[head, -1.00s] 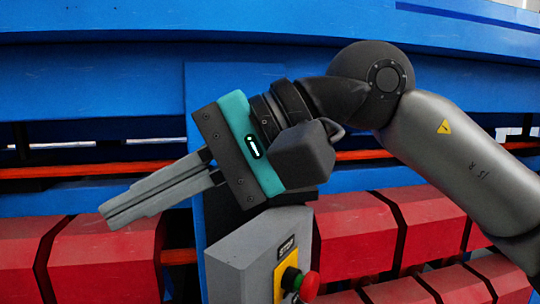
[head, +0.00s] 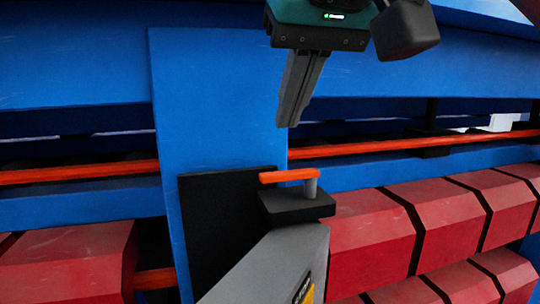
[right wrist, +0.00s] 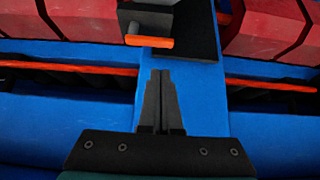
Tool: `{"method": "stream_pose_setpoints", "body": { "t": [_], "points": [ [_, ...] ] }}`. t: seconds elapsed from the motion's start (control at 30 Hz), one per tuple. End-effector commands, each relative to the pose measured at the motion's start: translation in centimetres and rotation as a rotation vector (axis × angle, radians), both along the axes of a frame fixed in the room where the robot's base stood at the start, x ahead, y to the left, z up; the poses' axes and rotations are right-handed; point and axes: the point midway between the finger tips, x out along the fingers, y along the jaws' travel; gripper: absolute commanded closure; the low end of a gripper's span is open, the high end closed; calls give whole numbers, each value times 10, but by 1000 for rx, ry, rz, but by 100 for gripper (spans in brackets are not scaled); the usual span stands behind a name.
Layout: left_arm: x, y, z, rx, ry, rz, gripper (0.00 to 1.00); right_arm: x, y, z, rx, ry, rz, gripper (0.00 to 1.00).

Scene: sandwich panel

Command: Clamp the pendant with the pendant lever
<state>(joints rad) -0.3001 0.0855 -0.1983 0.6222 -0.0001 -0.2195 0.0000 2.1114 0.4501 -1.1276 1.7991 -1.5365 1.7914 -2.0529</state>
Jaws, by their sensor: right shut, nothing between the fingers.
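The pendant is a grey box (head: 272,268) with a yellow panel partly cut off at the bottom of the head view. The pendant lever (head: 290,176) is a short orange bar on a grey post above a black block (head: 297,205) at the pendant's top. The lever also shows in the right wrist view (right wrist: 150,41). My right gripper (head: 287,124) is shut and empty, pointing down above the lever and apart from it. In the right wrist view its fingers (right wrist: 160,73) point toward the lever. My left gripper is not in view.
A blue upright post (head: 215,110) with a black plate (head: 225,215) stands behind the pendant. Red blocks (head: 460,220) line both sides. A long orange bar (head: 410,145) runs across behind the post. Open space surrounds the lever's top.

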Motion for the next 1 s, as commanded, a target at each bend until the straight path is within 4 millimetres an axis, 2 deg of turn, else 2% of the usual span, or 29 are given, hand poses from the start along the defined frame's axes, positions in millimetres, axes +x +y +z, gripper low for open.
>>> {"method": "stream_pose_setpoints", "body": {
  "t": [0.1,0.27,0.7,1.0],
  "points": [
    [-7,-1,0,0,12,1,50,0,0,0,2,2,0,100],
    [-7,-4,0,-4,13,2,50,4,2,-6,2,4,0,100],
    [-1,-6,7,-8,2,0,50,46,15,-63,2,8,1,100],
    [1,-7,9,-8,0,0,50,59,20,-79,4,4,2,100]
  ]
}}
